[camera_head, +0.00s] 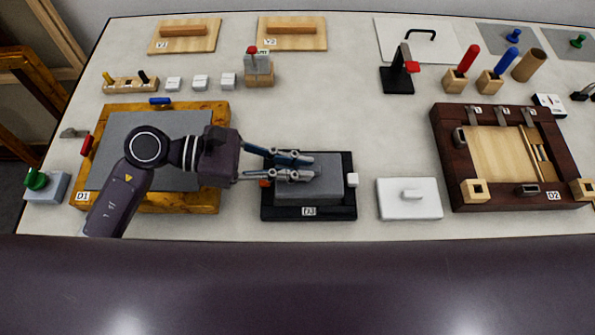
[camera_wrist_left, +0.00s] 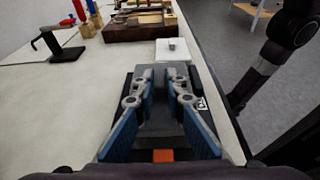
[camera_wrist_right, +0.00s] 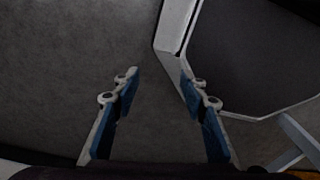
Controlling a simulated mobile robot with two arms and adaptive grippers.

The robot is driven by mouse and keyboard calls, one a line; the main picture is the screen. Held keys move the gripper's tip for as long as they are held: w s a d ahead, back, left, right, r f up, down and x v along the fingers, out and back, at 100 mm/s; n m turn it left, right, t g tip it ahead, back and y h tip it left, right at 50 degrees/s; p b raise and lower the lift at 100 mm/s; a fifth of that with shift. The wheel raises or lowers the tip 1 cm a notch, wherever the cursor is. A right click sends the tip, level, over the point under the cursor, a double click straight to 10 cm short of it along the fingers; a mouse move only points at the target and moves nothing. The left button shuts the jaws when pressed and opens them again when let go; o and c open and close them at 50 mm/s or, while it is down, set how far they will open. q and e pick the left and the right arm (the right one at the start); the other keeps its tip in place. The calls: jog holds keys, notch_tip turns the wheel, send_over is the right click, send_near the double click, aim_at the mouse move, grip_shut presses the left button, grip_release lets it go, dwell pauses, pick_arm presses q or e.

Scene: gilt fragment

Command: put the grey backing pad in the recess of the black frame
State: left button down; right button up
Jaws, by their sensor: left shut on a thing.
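The black frame (camera_head: 350,208), labelled D3, lies on the table in the middle of the head view. The grey backing pad (camera_head: 330,190) is over the middle of the frame, within its outline. I cannot tell whether it rests fully in the recess or is held slightly above it. My left gripper (camera_head: 311,168) reaches in from the left and is shut on the pad, which also shows between the fingers in the left wrist view (camera_wrist_left: 163,95). My right gripper (camera_wrist_right: 159,78) is open and empty, seen only in its wrist view.
A white lidded block (camera_head: 408,203) stands right of the black frame. A wooden frame D1 (camera_head: 222,120) is under my left arm. A dark frame D2 (camera_head: 445,150) is at the right. The right wrist view shows grey floor.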

pick_arm(q)
notch_tip(320, 180, down, 4)
jog(key=shift+r, duration=0.25)
jog(key=shift+f, duration=0.1)
pick_arm(e)
jog(key=shift+d+r, duration=0.15)
jog(key=shift+d, duration=0.4)
jog(key=shift+d, duration=0.1)
pick_arm(q)
jog(key=shift+f, duration=0.1)
jog(key=shift+f, duration=0.1)
jog(key=c, duration=2)
grip_release()
